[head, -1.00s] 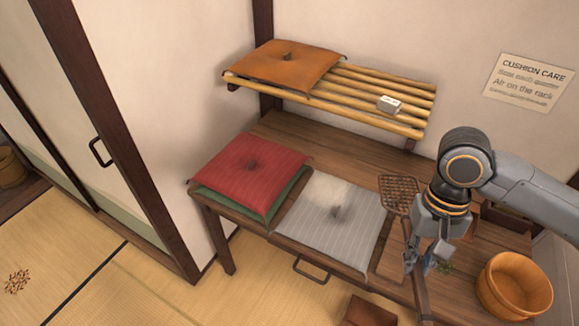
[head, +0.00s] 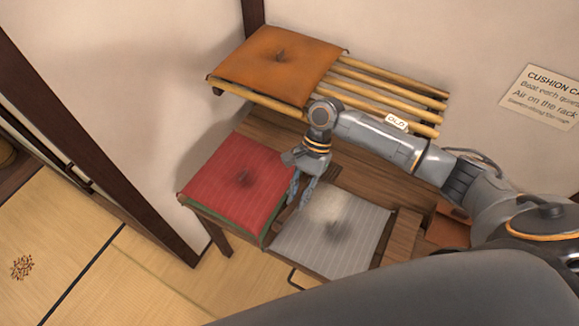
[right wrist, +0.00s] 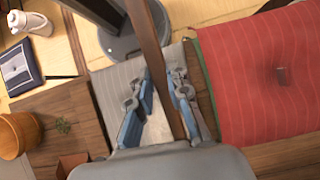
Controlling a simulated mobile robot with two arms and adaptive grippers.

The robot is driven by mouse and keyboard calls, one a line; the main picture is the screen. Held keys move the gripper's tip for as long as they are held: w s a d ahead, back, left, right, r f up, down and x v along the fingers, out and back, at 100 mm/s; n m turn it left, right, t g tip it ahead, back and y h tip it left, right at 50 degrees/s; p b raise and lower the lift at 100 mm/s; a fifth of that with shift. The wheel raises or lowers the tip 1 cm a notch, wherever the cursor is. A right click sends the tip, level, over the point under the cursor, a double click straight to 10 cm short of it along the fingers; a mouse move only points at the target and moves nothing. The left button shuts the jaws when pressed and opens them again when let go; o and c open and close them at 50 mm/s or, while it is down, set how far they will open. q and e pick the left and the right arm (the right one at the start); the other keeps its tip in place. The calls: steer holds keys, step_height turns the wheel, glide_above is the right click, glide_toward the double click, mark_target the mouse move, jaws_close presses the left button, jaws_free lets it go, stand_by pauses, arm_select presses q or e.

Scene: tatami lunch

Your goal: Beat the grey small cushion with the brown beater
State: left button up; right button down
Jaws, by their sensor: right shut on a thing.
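The grey small cushion (head: 360,222) lies on the wooden bench, with a dark smudge in its middle and a pale dusty patch toward the back. My right gripper (head: 299,196) is above the gap between it and the red cushion. In the right wrist view, the blue fingers are shut on the brown beater (right wrist: 153,45), whose handle runs between them. The grey cushion (right wrist: 118,82) shows behind the fingers. The beater's woven head is not clear in either view. My left gripper is not in view.
A red cushion (head: 225,180) lies left of the grey one. An orange cushion (head: 285,62) and a small tag (head: 397,122) are on the slatted rack (head: 370,95) above the bench. A wooden bucket (right wrist: 20,133) shows in the right wrist view.

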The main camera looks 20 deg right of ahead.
steer(key=shift+s+f, duration=0.1)
steer(key=shift+s, duration=0.35)
steer(key=shift+f, duration=0.25)
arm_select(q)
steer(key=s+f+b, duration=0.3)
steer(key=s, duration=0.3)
arm_select(e)
step_height(320, 180, down, 8)
step_height(320, 180, up, 7)
steer(key=p, duration=0.7)
steer(key=shift+w+r+b, duration=0.1)
steer(key=shift+r+b, duration=0.25)
steer(key=shift+r, duration=0.55)
steer(key=shift+f, duration=0.25)
step_height(320, 180, down, 9)
steer(key=b, duration=0.5)
step_height(320, 180, up, 10)
steer(key=p, duration=0.5)
steer(key=shift+f, duration=0.2)
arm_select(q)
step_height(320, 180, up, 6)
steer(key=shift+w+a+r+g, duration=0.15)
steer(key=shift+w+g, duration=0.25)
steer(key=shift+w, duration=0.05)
